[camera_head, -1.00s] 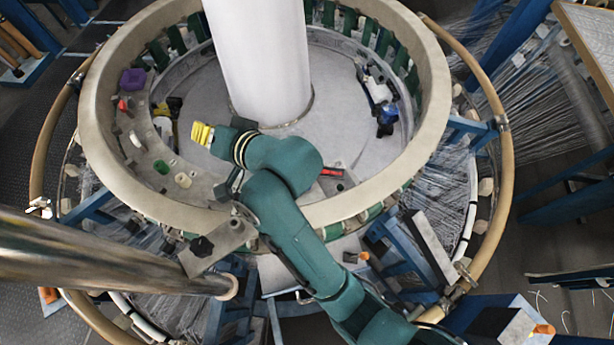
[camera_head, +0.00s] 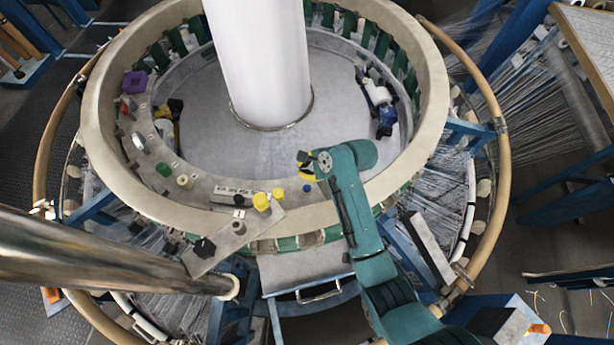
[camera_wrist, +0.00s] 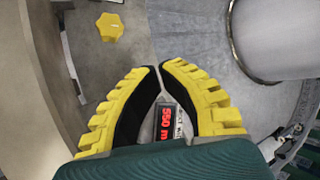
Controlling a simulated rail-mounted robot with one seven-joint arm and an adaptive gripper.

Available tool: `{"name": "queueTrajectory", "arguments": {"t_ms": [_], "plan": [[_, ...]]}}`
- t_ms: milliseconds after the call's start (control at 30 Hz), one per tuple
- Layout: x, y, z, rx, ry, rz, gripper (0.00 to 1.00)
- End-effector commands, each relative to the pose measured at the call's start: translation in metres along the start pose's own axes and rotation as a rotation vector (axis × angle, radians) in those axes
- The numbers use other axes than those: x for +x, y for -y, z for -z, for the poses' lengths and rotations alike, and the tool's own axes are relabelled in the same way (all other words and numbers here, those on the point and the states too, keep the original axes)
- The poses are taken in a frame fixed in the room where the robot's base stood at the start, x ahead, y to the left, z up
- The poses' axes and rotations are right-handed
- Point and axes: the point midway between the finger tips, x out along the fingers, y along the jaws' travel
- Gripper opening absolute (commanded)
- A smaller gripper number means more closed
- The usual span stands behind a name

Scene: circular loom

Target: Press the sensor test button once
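My gripper (camera_head: 306,165) is over the near inner side of the loom ring, right of centre. In the wrist view its two yellow-and-black fingers (camera_wrist: 161,70) converge with their tips nearly together and nothing between them. Several possible controls sit on the ring's ledge: a green button (camera_head: 162,168), a cream knob (camera_head: 184,181), a small blue button (camera_head: 307,188) and a yellow knob (camera_head: 278,193). I cannot read which one is the sensor test button. A red-lit display (camera_wrist: 168,124) reading "550 m" shows between the fingers, partly hidden.
The pale ring (camera_head: 105,165) surrounds a white central column (camera_head: 262,60). A metal pole (camera_head: 100,255) crosses the lower left. The loom floor (camera_head: 215,130) is mostly clear.

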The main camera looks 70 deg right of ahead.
Motion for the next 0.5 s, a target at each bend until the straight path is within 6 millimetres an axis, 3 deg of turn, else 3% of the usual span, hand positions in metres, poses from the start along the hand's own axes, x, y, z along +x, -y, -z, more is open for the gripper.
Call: {"name": "queueTrajectory", "arguments": {"t_ms": [500], "plan": [[0.049,-0.026,0.026,-0.003,-0.001,0.001,0.0]]}}
